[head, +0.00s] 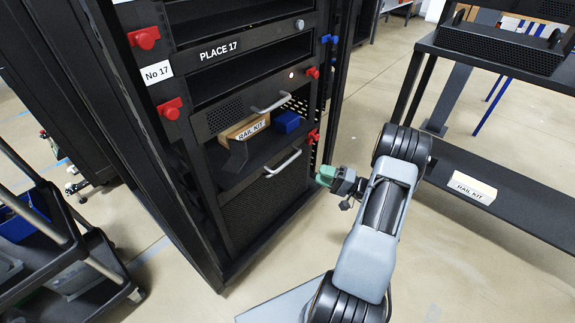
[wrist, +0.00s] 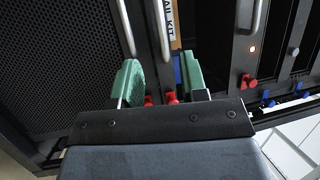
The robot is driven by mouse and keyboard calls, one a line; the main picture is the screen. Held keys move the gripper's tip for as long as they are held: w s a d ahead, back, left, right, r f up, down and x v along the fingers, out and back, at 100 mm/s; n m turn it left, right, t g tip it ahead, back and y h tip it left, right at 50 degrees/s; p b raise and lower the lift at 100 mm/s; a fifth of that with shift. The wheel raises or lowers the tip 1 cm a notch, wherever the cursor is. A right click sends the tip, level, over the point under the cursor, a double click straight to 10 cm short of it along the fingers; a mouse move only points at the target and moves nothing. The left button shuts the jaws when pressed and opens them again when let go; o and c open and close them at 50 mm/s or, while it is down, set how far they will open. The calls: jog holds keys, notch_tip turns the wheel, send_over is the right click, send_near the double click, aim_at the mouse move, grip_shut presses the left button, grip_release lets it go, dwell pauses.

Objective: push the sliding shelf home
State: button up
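The dark sliding shelf (head: 266,151) is in the rack, below a perforated unit and above a mesh-fronted unit. It carries a rail kit box (head: 248,130) and a blue box (head: 286,122). How far the shelf stands out is hard to tell. My gripper (head: 328,178) is in front of the rack's right side, low and near the shelf's height. In the wrist view its green fingertips (wrist: 160,77) stand apart with nothing clearly held between them. The rail kit box (wrist: 173,22) shows beyond them, partly cut off by the frame. Contact with the shelf is not visible.
Pale handles front the unit above (head: 270,104) and the mesh-fronted unit below (head: 283,164). Red knobs (head: 170,109) line the rack posts. A table (head: 500,60) with a low shelf holding another rail kit box (head: 472,188) stands right. A cart (head: 60,245) stands left.

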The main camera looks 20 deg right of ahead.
aim_at(288, 161)
jog(key=b+x, duration=0.1)
jog(key=x, duration=1.1)
jog(key=shift+w+a+r+b, duration=0.15)
jog(key=shift+a+b, duration=0.15)
jog(key=shift+b, duration=0.05)
jog(key=shift+c, duration=0.5)
grip_shut()
